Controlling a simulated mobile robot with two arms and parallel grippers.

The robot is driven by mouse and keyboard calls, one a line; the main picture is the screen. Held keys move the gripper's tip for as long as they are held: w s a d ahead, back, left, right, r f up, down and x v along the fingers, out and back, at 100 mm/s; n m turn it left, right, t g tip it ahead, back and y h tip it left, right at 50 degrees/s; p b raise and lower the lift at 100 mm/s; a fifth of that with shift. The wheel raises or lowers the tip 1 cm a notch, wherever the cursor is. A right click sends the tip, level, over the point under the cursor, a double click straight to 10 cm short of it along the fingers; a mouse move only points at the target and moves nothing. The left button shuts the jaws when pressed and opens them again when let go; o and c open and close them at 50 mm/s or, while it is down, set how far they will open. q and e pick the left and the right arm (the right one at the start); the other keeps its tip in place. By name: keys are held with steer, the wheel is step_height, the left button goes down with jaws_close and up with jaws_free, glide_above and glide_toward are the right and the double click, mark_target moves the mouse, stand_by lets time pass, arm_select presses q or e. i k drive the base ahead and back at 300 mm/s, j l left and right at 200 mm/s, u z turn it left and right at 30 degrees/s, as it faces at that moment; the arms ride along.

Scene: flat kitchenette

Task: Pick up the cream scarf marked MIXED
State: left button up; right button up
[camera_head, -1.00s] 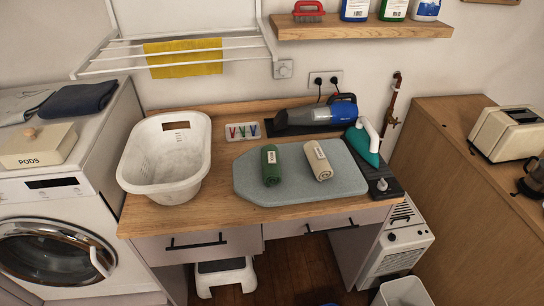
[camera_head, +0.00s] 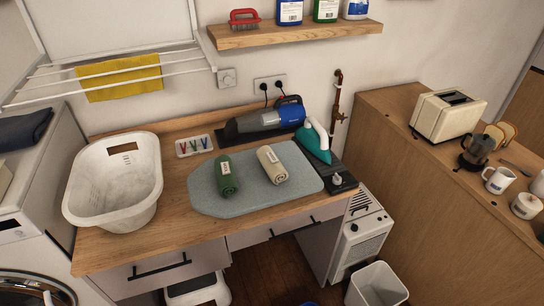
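A rolled cream scarf (camera_head: 273,168) with a white label lies on the grey ironing pad (camera_head: 210,197) on the wooden worktop. The label's print is too small to read. A rolled green scarf (camera_head: 226,180), also with a white label, lies to its left on the same pad, with a gap between them. Neither of my grippers shows in the head view.
A white laundry basket (camera_head: 112,205) stands on the left of the worktop (camera_head: 130,247). A handheld vacuum (camera_head: 262,122) and a tray of pegs (camera_head: 194,146) lie behind the pad. A teal iron (camera_head: 314,143) stands at its right. A shelf (camera_head: 290,34) hangs above.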

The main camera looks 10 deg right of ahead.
mark_target(275, 171)
steer(key=j+z, duration=0.15)
steer(key=z, duration=0.2)
steer(key=j+z, duration=0.3)
steer(key=i+z, duration=0.1)
steer(key=z, duration=0.25)
